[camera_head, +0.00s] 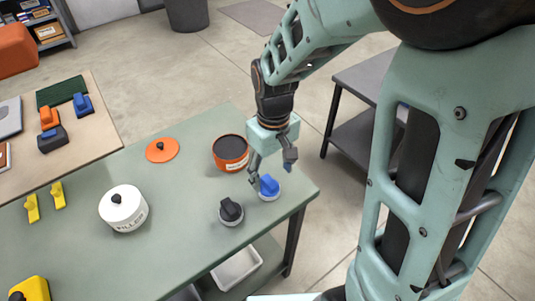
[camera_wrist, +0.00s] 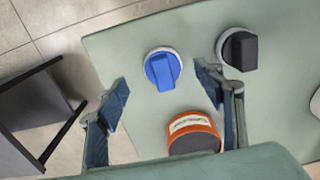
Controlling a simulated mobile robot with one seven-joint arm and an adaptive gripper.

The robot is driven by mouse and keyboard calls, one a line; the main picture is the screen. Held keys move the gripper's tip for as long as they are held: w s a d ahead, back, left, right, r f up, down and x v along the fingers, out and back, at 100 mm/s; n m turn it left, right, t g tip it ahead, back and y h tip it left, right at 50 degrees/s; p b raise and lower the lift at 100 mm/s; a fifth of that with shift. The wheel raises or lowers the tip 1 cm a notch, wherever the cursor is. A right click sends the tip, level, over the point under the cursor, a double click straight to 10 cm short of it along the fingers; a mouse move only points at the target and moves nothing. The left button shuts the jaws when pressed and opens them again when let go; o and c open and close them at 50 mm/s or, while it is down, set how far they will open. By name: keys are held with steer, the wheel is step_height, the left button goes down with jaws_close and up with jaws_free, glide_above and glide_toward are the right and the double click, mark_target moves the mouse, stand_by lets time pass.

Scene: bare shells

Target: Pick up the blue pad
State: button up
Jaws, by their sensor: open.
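A blue pad (camera_head: 268,186) on a round white base stands near the right edge of the green table (camera_head: 180,230). In the wrist view the blue pad (camera_wrist: 163,71) lies ahead of the fingers, roughly centred between them. My gripper (camera_head: 272,169) is open and empty, above and close to the blue pad. In the wrist view my gripper (camera_wrist: 164,88) has its two fingers apart, with nothing held between them. Another blue piece (camera_head: 83,103) lies on the wooden table at the far left.
A black pad (camera_head: 231,211) on a white base is close to the blue one. An orange tin (camera_head: 231,150) stands just behind. A white lidded pot (camera_head: 123,208), orange lid (camera_head: 162,150) and yellow pieces (camera_head: 32,208) are further left. A dark side table (camera_head: 365,95) is behind right.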

mark_target(270, 182)
steer(key=shift+w+a+f, duration=0.1)
steer(key=shift+a+f, duration=0.05)
steer(key=shift+f, duration=1.05)
steer(key=shift+w+a+f, duration=0.1)
steer(key=shift+f, duration=1.05)
steer(key=shift+c, duration=0.3)
steer(key=c, duration=1.2)
steer(key=shift+s, duration=0.1)
steer(key=shift+c, duration=0.2)
steer(key=shift+r, duration=0.15)
